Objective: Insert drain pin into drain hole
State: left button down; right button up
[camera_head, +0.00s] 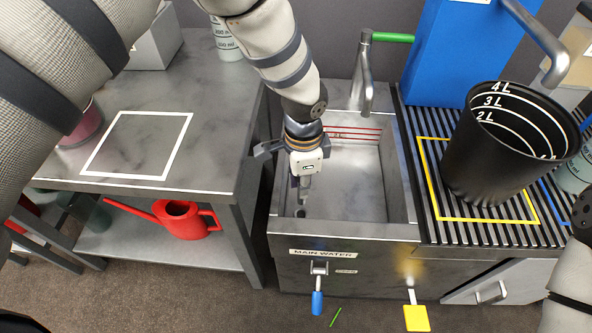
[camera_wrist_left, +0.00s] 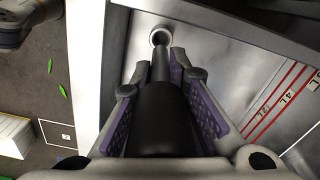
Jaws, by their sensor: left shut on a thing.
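My left gripper (camera_head: 304,182) points down inside the grey sink basin (camera_head: 350,192). It is shut on the black drain pin (camera_wrist_left: 163,120), which lies between its purple-padded fingers in the left wrist view. The pin's narrow end points at the drain hole (camera_wrist_left: 160,35), a round opening with a bright metal rim in the basin floor. The tip overlaps the rim's near side in that view; whether it is in the hole or above it, I cannot tell. In the head view the gripper largely hides the pin. My right gripper is out of view.
The basin walls surround the left gripper closely. A metal faucet (camera_head: 366,75) with a green handle stands behind. A black bucket (camera_head: 510,150) stands on the slatted rack at right. A counter (camera_head: 215,120) with a white square outline is at left. A red watering can (camera_head: 180,218) sits below.

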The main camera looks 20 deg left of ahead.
aim_at(301, 203)
pick_arm(q)
jog(key=shift+w, duration=0.1)
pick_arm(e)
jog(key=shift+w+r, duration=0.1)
pick_arm(q)
jog(key=shift+f+b, duration=0.8)
jog(key=shift+f, duration=1.75)
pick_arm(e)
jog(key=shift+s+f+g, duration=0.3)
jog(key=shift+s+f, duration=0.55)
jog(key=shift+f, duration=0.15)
pick_arm(q)
jog(key=shift+f, duration=0.1)
jog(key=shift+f, duration=0.35)
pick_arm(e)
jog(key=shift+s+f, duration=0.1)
pick_arm(q)
jog(key=shift+f+b, duration=0.65)
jog(key=shift+f, duration=0.7)
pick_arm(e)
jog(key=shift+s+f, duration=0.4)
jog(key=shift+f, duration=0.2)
pick_arm(q)
jog(key=c, duration=1.5)
grip_release()
jog(key=shift+r, duration=0.15)
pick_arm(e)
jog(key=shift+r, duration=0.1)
